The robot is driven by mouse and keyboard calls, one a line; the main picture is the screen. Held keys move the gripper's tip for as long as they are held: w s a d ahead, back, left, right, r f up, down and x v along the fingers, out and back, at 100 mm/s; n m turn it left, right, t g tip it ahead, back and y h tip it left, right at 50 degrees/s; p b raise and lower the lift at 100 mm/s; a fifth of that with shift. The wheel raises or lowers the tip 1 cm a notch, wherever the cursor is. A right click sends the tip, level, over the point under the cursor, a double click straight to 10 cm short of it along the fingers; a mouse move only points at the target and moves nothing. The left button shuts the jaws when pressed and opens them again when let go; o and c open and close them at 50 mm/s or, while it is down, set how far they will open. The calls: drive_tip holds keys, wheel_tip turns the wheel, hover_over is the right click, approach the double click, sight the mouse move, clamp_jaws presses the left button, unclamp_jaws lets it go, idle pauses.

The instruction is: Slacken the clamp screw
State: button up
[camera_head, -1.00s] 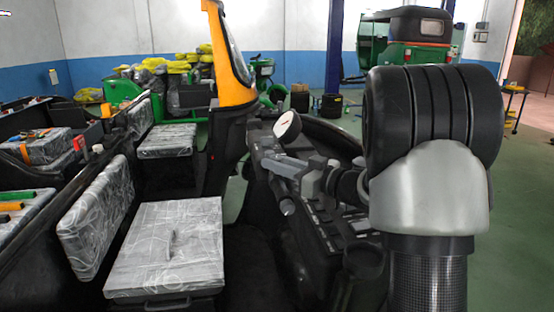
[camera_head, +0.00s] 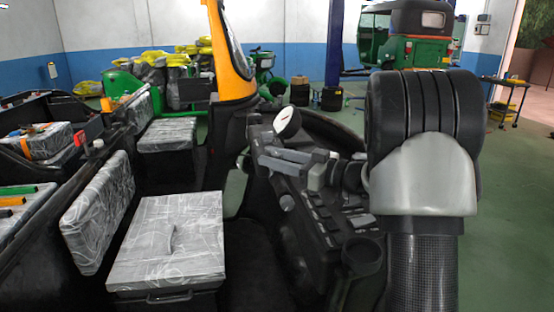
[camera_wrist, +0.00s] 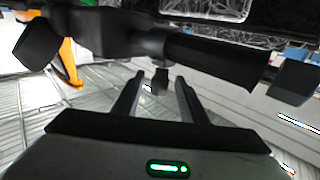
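In the wrist view my gripper (camera_wrist: 157,97) has its two dark fingers apart, with a gap between the tips. A small dark stub (camera_wrist: 160,78), which looks like the clamp screw, hangs below a dark clamp body (camera_wrist: 150,43) on the bar, just beyond and between the fingertips. I cannot tell whether either finger touches it. A black handlebar grip (camera_wrist: 215,62) runs right from the clamp body. In the head view my arm reaches in from the right toward the dashboard; the fingertips and the screw cannot be made out clearly there.
A round white-faced disc (camera_head: 287,123) stands above the rickshaw's black dashboard (camera_head: 320,215). A plastic-wrapped seat (camera_head: 165,235) is left of it, and the yellow windscreen pillar (camera_head: 232,60) rises behind. Open green floor (camera_head: 510,220) lies to the right.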

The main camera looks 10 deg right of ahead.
drive_tip(key=shift+f, duration=0.1)
drive_tip(key=p+v, duration=0.1)
drive_tip(key=v, duration=1.6)
drive_tip(key=shift+s, duration=0.2)
drive_tip(key=shift+d, duration=0.1)
drive_tip(key=w+r+m+t+h+p, duration=0.4)
drive_tip(key=r+m+h, duration=0.3)
drive_tip(key=r+h, duration=0.65)
drive_tip(key=s+a+f+m+g+b, duration=0.1)
drive_tip(key=s+a+f+g, duration=0.25)
drive_tip(key=s+f, duration=0.4)
drive_tip(key=s+a+f+m+g+b, duration=0.1)
drive_tip(key=s+a+f+g+b, duration=0.25)
drive_tip(key=s, duration=0.75)
drive_tip(key=s+a+f+m+g, duration=0.1)
drive_tip(key=s+a+f+g, duration=0.2)
drive_tip(key=s+a+f, duration=0.45)
wheel_tip(320, 180, up, 18)
drive_tip(key=s+d+p, duration=0.1)
drive_tip(key=p, duration=1.5)
drive_tip(key=shift+s+d, duration=0.25)
drive_tip(key=shift+d, duration=0.05)
